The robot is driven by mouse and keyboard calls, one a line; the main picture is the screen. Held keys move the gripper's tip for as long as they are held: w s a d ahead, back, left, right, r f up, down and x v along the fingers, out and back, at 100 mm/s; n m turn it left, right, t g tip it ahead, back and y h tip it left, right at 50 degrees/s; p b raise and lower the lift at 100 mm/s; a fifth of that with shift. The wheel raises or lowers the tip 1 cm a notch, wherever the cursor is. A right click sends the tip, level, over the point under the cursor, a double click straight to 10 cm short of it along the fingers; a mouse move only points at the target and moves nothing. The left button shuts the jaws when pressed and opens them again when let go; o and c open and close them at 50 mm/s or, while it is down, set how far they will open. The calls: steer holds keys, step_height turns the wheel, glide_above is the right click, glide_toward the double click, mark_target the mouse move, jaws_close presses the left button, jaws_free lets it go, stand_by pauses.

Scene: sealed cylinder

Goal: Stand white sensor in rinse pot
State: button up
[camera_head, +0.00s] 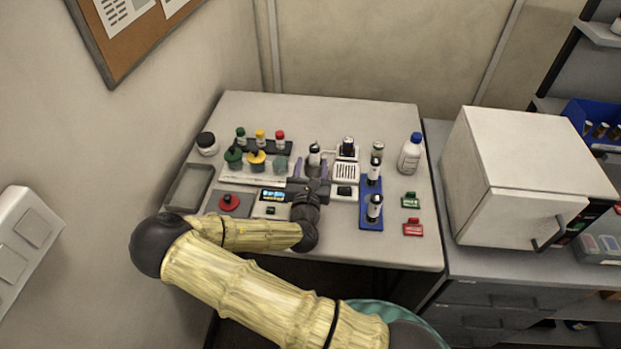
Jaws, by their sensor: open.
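My gripper (311,170) is open, its two grey fingers pointing toward the back of the table. A small white-and-dark upright piece (315,155) shows just beyond the fingertips; I cannot tell whether it lies between them. Two white, black-topped cylinders that look like sensors stand on the blue holder (371,188): a rear one (375,172) and a front one (374,208). Left of my gripper, a pale rack holds a green-topped pot (233,158), a yellow-topped pot (256,161) and a teal pot (280,166). I cannot tell which is the rinse pot.
Small bottles with green, yellow and red caps stand in a dark rack (264,147) behind the pots. A grey tray (188,187) and red knob (229,203) are at left. A blue-capped bottle (411,153), green clip (410,200) and red clip (413,228) are at right.

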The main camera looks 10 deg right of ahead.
steer(key=v, duration=0.3)
stand_by(0.5)
